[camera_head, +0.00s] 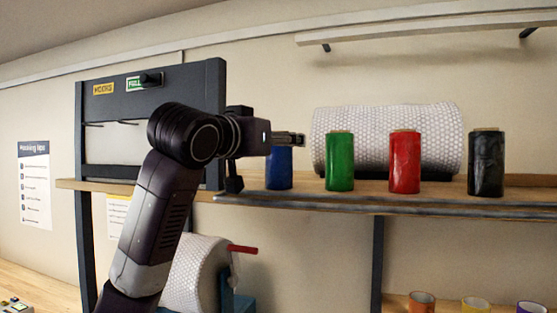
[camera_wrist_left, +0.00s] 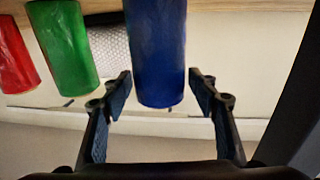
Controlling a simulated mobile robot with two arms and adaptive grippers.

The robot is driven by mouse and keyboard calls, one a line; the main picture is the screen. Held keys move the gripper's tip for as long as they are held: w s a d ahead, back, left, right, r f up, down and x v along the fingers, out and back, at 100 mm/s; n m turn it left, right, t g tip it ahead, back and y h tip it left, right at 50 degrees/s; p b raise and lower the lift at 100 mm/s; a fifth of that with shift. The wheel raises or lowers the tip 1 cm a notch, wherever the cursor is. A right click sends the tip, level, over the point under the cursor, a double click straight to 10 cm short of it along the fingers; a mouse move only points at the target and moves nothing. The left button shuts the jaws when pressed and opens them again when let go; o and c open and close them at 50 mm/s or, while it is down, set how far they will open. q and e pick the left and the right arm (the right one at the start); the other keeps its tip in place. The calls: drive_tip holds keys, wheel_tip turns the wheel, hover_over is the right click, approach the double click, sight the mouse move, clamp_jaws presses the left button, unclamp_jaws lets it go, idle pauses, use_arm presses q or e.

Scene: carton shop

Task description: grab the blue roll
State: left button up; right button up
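The blue roll (camera_head: 279,170) stands upright on the wooden shelf (camera_head: 300,196), partly hidden behind my left gripper (camera_head: 290,139) in the head view. In the left wrist view the blue roll (camera_wrist_left: 157,55) appears upside down, ahead of and between the two spread fingers of my left gripper (camera_wrist_left: 160,92). Gaps show on both sides of the roll, and the fingers do not appear to touch it. The left gripper is open and empty. My right gripper is in neither view.
A green roll (camera_head: 340,161), a red roll (camera_head: 405,162) and a black roll (camera_head: 486,163) stand to the right on the same shelf. A large bubble-wrap roll (camera_head: 445,135) lies behind them. A dark frame panel (camera_head: 205,85) stands left of the blue roll.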

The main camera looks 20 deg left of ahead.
use_arm(q)
drive_tip(key=shift+w, duration=0.1)
drive_tip(key=c, duration=1.1)
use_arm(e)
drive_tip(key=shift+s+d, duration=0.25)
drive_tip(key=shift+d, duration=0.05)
use_arm(q)
drive_tip(key=shift+r, duration=0.1)
drive_tip(key=shift+c, duration=0.2)
